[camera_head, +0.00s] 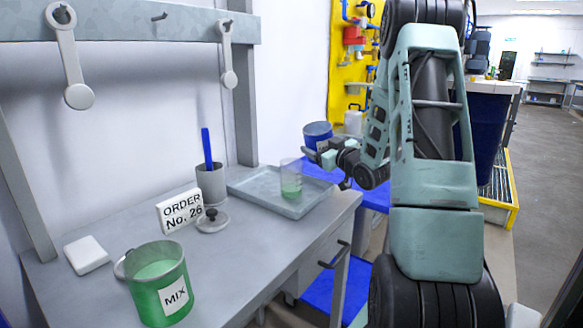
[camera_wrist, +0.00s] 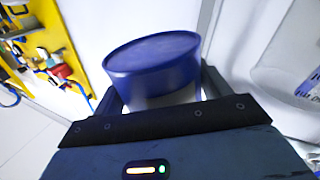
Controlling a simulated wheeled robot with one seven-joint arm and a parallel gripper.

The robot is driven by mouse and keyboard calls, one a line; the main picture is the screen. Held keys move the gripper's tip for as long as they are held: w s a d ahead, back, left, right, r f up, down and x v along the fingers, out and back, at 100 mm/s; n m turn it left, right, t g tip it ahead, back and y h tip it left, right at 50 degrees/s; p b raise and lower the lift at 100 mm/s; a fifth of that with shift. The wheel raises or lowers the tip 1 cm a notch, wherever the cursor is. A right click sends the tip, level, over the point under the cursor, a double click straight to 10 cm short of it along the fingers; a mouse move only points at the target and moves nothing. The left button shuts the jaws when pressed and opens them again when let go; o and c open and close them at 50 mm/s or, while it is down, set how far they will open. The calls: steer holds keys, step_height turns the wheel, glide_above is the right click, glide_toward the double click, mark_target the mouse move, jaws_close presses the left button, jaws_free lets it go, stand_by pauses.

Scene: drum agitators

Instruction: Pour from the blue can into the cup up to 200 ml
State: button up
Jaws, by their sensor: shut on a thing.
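The blue can (camera_head: 318,130) is in my gripper (camera_head: 318,155), above and to the right of the cup in the head view. In the wrist view the blue can (camera_wrist: 152,68) sits between the two fingers of my gripper (camera_wrist: 163,97), which is shut on it. The can looks close to upright; its contents are hidden. The clear cup (camera_head: 291,173) stands upright on a grey tray (camera_head: 258,196). Green liquid fills its lower part; its scale is too small to read. The can and the cup look apart, with no stream visible between them.
A green MIX pot (camera_head: 158,285), an order sign (camera_head: 181,210), a white block (camera_head: 86,254), a lidded grey piece (camera_head: 212,222) and a grey holder (camera_head: 211,182) with a blue stick share the table. A white container (camera_wrist: 292,60) is close on the right in the wrist view.

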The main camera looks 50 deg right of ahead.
mark_target(321, 145)
steer(key=shift+a+r+n, duration=0.2)
steer(key=shift+r+n, duration=0.05)
steer(key=shift+n, duration=0.25)
steer(key=shift+a+f+b, duration=0.15)
steer(key=shift+f+b, duration=0.05)
steer(key=shift+b, duration=0.4)
steer(key=shift+r+n, duration=0.1)
steer(key=shift+n, duration=0.2)
steer(key=shift+w+a+n+t+b, duration=0.1)
steer(key=shift+a+n+t+b, duration=0.25)
steer(key=shift+n+b, duration=0.15)
steer(key=shift+a+r+n+p, duration=0.2)
steer(key=shift+a+r+n, duration=0.1)
steer(key=shift+r+n, duration=0.25)
steer(key=shift+a+r+n+p, duration=0.15)
steer(key=shift+a+r+n, duration=0.1)
steer(key=shift+r+n, duration=0.3)
steer(key=shift+a+r+n+t+y, duration=0.1)
steer(key=shift+r+n+t+y, duration=0.35)
steer(key=shift+n, duration=0.45)
stand_by(0.7)
steer(key=shift+f+n+b, duration=0.85)
steer(key=shift+n+b, duration=0.15)
steer(key=shift+b, duration=0.25)
stand_by(1.5)
